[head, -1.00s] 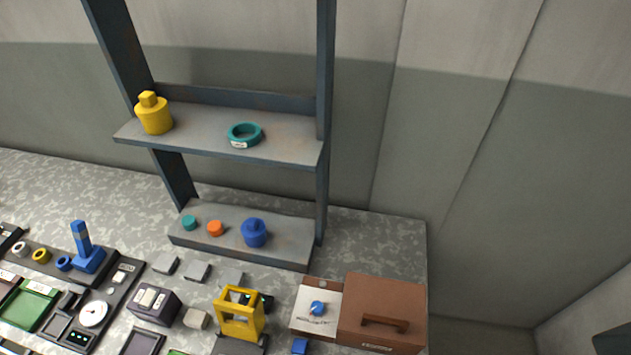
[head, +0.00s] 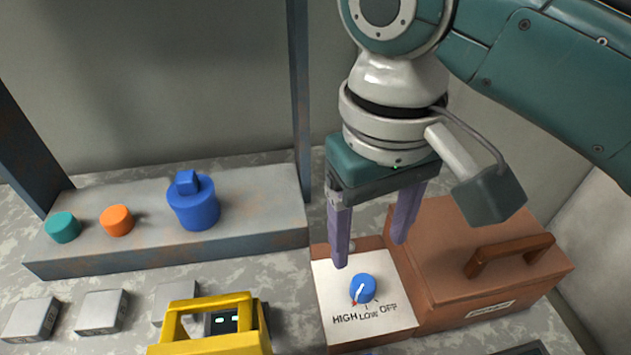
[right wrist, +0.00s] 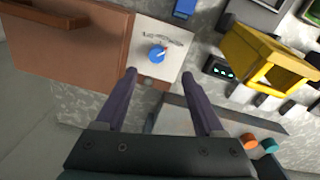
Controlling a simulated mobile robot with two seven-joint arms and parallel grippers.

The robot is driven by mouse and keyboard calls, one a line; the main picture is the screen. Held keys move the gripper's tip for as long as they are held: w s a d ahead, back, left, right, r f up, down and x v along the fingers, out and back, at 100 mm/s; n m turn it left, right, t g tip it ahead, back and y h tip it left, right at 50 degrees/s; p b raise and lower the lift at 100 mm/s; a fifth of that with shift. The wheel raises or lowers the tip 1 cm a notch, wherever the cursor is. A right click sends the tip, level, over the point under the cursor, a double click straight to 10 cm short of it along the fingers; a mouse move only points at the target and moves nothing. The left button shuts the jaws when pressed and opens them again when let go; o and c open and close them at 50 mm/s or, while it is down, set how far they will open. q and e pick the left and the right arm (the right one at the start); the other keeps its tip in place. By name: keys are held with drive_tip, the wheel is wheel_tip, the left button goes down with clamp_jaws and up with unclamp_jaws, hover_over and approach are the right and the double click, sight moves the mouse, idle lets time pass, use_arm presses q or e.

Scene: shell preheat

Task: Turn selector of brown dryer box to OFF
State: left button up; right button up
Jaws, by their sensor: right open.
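The brown dryer box (head: 440,240) stands on the worktop, with a lid handle (head: 510,252) and a white control plate (head: 338,290) on its left side. The blue selector knob (head: 362,289) sits on that plate above the printed words HIGH, LOW and OFF. Its white line and red tip point down-left, towards HIGH. My right gripper (head: 370,253) is open and empty, fingers pointing down, just behind and above the knob. In the right wrist view the knob (right wrist: 157,55) lies just beyond and between the fingertips, apart from them. My left gripper is not in view.
A yellow frame (head: 210,325) stands left of the plate. A grey shelf base (head: 170,235) behind holds a blue container (head: 193,203), an orange knob (head: 116,220) and a teal knob (head: 62,228). A shelf post (head: 300,100) rises near my right gripper.

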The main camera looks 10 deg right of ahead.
sight(364, 284)
drive_tip(key=f+b, duration=0.1)
drive_tip(key=f, duration=0.6)
drive_tip(key=f+b, duration=0.1)
drive_tip(key=f, duration=0.2)
drive_tip(key=shift+w+d+f+b, duration=0.25)
drive_tip(key=shift+w+d+b, duration=0.1)
drive_tip(key=shift+d, duration=0.05)
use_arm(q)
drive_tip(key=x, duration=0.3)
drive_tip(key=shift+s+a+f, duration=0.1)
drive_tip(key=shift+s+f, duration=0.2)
use_arm(e)
clamp_jaws()
